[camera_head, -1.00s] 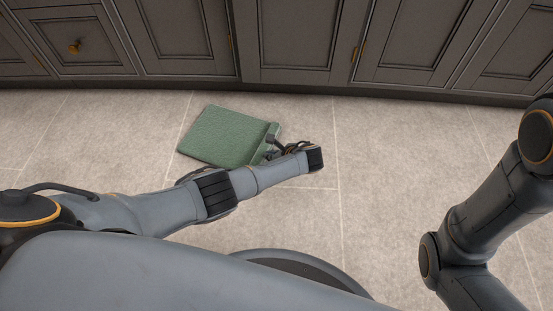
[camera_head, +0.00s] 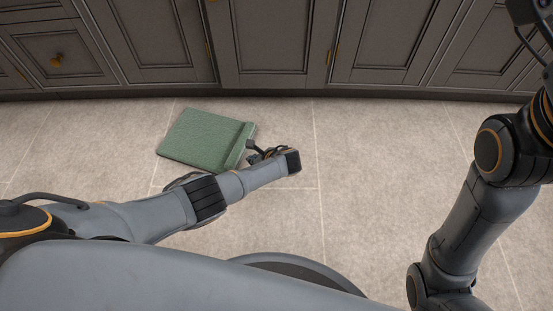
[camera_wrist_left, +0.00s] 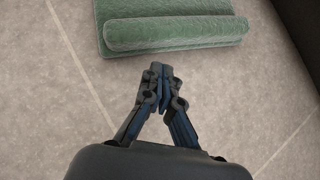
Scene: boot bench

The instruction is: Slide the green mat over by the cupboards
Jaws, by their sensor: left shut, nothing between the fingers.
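The green mat (camera_head: 202,138) lies on the floor in front of the cupboards (camera_head: 270,45), with a strip of bare floor between them. Its right edge is rolled or folded up into a raised ridge. The left wrist view shows this rolled edge (camera_wrist_left: 175,33) too. My left gripper (camera_head: 256,152) is low over the floor beside the mat's right edge. In the left wrist view its fingers (camera_wrist_left: 160,72) are closed together and empty, a little apart from the roll. My right arm shows at the right; its fingertips are not in view.
The tiled floor (camera_head: 370,170) to the right of the mat is clear. My left arm crosses the near left side.

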